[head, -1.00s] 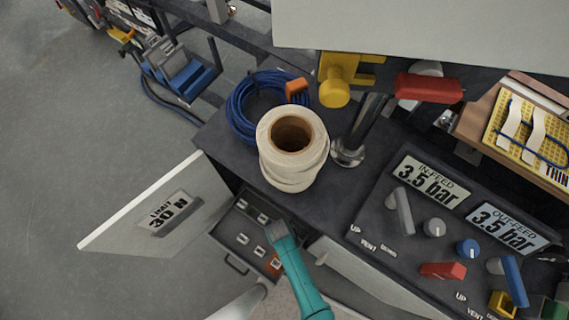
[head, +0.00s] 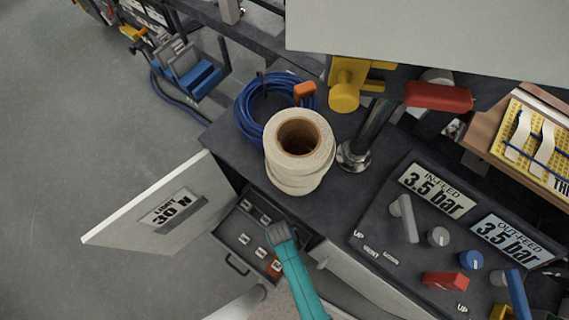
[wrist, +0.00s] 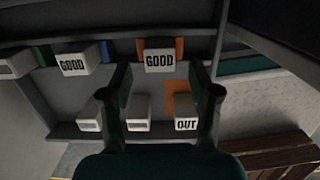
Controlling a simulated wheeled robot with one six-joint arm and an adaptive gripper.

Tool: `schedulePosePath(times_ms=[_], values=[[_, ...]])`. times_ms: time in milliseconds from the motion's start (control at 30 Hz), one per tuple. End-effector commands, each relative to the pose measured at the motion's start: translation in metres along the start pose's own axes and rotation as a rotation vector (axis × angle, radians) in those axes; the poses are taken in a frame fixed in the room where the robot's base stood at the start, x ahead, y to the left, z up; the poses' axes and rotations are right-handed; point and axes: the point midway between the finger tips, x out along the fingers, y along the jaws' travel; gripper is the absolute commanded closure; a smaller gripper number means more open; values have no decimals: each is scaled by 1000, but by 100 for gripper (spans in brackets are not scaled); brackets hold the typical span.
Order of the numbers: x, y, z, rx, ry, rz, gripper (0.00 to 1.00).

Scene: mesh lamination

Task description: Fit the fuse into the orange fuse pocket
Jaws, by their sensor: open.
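My gripper (wrist: 163,85) is open in the wrist view, and its fingers stand either side of a gap in front of the fuse rows. A white fuse marked GOOD (wrist: 160,62) sits at an orange patch in the upper row, seen between and beyond the fingertips. A fuse marked OUT (wrist: 186,125) sits low, by the right finger, with an orange pocket (wrist: 178,92) showing behind it. Another GOOD fuse (wrist: 73,65) is at the upper left, by green and blue patches. In the head view my gripper (head: 280,232) is over the open fuse box (head: 232,240); its fingertips are too small to read.
A cream roll (head: 299,165) and blue coiled hose (head: 250,110) sit on the bench above. A valve panel (head: 410,240) is at right.

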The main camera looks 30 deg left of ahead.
Motion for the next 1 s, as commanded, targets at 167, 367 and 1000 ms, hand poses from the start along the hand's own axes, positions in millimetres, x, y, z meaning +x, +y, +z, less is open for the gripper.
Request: schedulePosePath(times_ms=[167, 367, 1000], values=[[-33, 1, 0, 0, -2, 3, 38], [-62, 0, 0, 0, -1, 2, 38], [-78, 0, 0, 0, 0, 0, 38]])
